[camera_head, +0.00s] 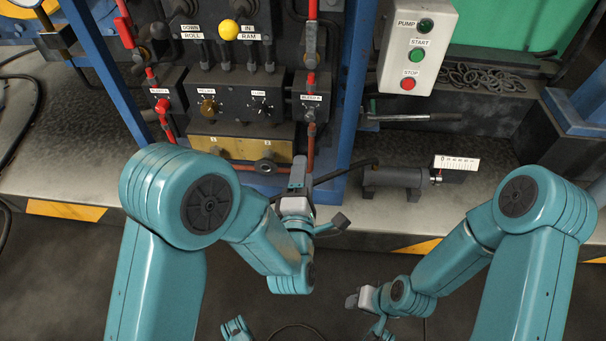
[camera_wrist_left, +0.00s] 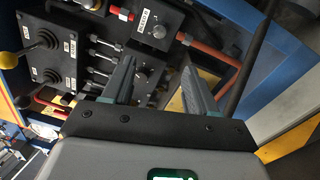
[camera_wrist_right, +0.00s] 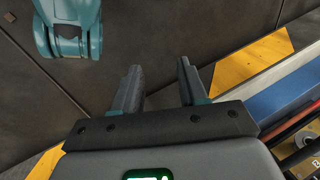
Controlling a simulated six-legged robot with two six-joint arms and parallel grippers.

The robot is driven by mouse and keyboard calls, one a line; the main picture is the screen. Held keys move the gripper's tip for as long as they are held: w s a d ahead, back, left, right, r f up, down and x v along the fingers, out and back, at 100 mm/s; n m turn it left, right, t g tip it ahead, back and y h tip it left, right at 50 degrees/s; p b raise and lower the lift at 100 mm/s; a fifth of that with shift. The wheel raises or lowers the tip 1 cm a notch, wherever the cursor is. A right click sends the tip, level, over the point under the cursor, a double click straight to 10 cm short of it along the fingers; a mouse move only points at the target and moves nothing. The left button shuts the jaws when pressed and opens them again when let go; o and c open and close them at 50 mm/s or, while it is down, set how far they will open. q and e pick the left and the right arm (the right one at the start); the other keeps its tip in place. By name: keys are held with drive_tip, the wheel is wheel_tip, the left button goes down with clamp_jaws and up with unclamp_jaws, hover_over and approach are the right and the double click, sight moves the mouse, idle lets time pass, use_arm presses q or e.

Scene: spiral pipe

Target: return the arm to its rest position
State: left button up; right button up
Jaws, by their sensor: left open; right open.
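My left gripper (camera_head: 297,180) is in front of the lower part of the control stand, pointing up toward the red pipe and blue post. In the left wrist view its two fingers (camera_wrist_left: 158,70) are apart with nothing between them, and the panel lies beyond. My right gripper (camera_head: 356,298) is low over the dark floor at the lower middle right, its arm bent down. In the right wrist view its fingers (camera_wrist_right: 160,72) are apart and empty above the floor. The head view hides part of both grippers' fingers.
A black control panel (camera_head: 234,107) with a yellow-ball lever (camera_head: 229,30) stands between blue posts. A grey pump box (camera_head: 416,48) with green and red buttons is at its right. A dark cylinder (camera_head: 392,178) lies on the ledge. Yellow stripes (camera_wrist_right: 252,60) mark the ledge edge.

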use_arm(q)
drive_tip(key=a+r+g+y+p, duration=0.4)
drive_tip(key=a+r+p, duration=1.05)
drive_tip(key=p, duration=1.25)
drive_tip(key=s+d+f+m+g+h+p, duration=0.2)
drive_tip(key=s+m+g+p, duration=0.3)
drive_tip(key=s, duration=0.6)
drive_tip(key=s+d+f+m+g+h+p, duration=0.1)
drive_tip(key=s+m+g+h+p, duration=0.3)
drive_tip(key=s+m+g, duration=0.5)
drive_tip(key=s+f+m, duration=0.1)
drive_tip(key=s+m, duration=0.1)
drive_tip(key=m, duration=0.1)
drive_tip(key=shift+s+d+f+h+p, duration=0.35)
drive_tip(key=shift+s+f+h+p, duration=0.05)
use_arm(e)
drive_tip(key=s+a+r, duration=0.1)
drive_tip(key=r, duration=1.7)
drive_tip(key=s+r+g, duration=0.1)
drive_tip(key=s+r, duration=0.1)
drive_tip(key=r, duration=1.6)
drive_tip(key=shift+s+a+n, duration=0.3)
drive_tip(key=shift+a, duration=0.05)
drive_tip(key=shift+r, duration=0.1)
